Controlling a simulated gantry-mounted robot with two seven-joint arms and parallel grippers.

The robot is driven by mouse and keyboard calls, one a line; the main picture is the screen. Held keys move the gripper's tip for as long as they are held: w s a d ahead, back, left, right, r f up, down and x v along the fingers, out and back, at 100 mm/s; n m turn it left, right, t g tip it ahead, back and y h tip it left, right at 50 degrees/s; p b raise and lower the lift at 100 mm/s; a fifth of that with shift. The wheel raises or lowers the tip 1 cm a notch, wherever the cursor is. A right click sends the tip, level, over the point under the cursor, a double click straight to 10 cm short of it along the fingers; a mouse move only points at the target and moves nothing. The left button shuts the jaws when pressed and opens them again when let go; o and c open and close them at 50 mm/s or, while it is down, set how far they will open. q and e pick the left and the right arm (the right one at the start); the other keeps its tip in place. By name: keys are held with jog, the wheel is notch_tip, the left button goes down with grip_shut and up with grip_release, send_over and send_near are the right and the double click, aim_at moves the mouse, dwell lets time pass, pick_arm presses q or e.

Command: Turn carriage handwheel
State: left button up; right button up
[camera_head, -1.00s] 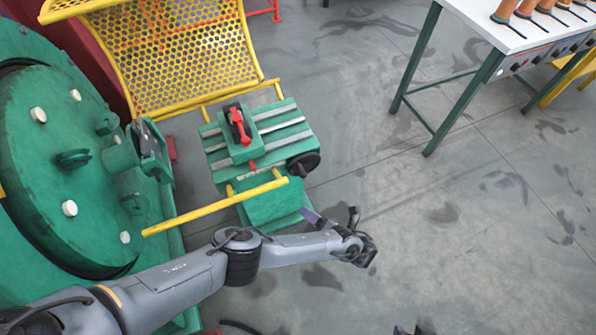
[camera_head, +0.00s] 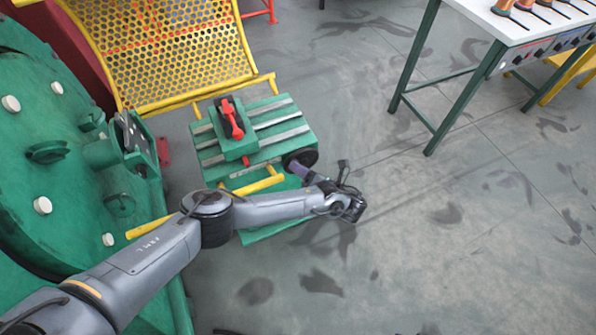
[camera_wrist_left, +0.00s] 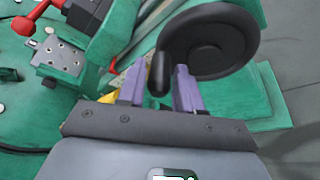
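The black carriage handwheel (camera_head: 302,157) sits at the right side of the green carriage (camera_head: 270,125). In the left wrist view the handwheel (camera_wrist_left: 212,45) has a short black handle (camera_wrist_left: 159,74) pointing toward me. My left gripper (camera_head: 299,171) is at the near side of the wheel. In the left wrist view its purple fingers (camera_wrist_left: 159,82) are apart, with the handle between their tips and gaps visible on both sides. Contact is not visible. My left forearm hides part of the carriage's front. My right gripper is not in view.
A red clamp lever (camera_head: 231,118) stands on the carriage. A yellow bar (camera_head: 262,184) runs along its front, and a yellow mesh guard (camera_head: 165,45) stands behind. The large green disc (camera_head: 50,150) is at left. A white-topped table (camera_head: 475,12) stands upper right. Floor at right is clear.

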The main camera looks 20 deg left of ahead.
pick_arm(q)
jog(key=shift+w+a+f, duration=0.1)
jog(key=shift+w+a, duration=0.15)
jog(key=shift+a, duration=0.35)
